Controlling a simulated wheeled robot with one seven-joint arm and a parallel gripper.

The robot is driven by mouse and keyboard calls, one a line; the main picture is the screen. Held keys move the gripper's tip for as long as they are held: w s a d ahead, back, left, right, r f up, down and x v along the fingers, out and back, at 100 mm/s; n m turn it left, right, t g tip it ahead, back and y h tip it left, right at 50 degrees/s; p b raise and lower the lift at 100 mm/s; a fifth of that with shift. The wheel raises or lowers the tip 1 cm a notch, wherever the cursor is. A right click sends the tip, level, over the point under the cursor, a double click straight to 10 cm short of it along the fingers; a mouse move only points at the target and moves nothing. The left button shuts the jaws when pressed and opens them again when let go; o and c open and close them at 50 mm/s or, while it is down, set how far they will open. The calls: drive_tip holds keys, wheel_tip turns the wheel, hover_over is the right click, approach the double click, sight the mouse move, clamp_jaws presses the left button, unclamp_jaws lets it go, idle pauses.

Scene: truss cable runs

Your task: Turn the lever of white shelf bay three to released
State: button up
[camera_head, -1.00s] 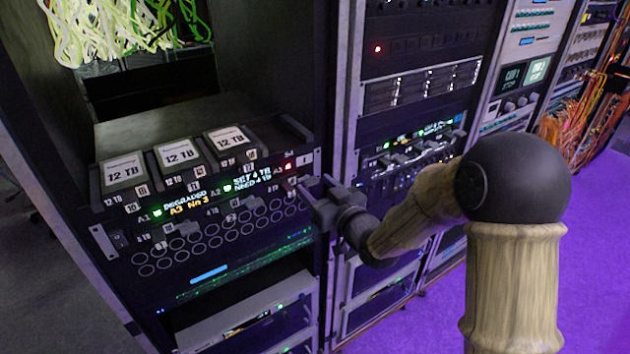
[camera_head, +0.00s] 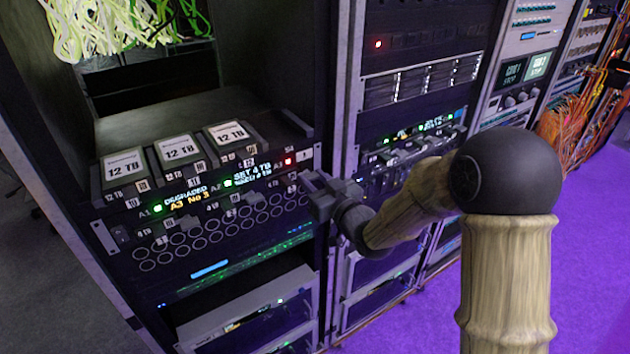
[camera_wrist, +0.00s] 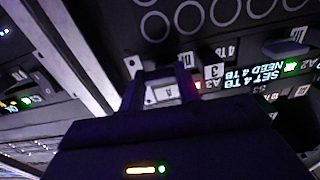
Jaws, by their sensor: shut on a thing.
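The drive shelf (camera_head: 215,208) is a dark unit at the left rack, with bays marked A1, A2 and A3 and rows of round holes below. A red light (camera_head: 289,161) glows at A3, with green lights at the other two. My gripper (camera_head: 313,191) is at the shelf's right end, by the A3 side. In the wrist view my gripper's fingers (camera_wrist: 163,84) reach up beside the label 3 (camera_wrist: 214,71) and the red light. They are shut on a small part there, apparently the bay three lever, which is mostly hidden. A pale label shows between them.
Three drives labelled 12 TB (camera_head: 179,149) lie on top of the shelf. Its display (camera_head: 186,193) reads DEGRADED, A3 No 3. A metal rack post (camera_head: 343,130) stands close to my gripper on the right. Orange cables (camera_head: 575,120) hang farther right; purple floor lies open.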

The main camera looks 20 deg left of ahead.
drive_tip(key=shift+m, duration=0.4)
drive_tip(key=m+b, duration=0.1)
drive_tip(key=m, duration=1.1)
drive_tip(key=shift+r+m+p, duration=0.1)
drive_tip(key=shift+m+p, duration=0.3)
drive_tip(key=m+p, duration=0.1)
drive_tip(key=m, duration=0.3)
drive_tip(key=o, duration=1)
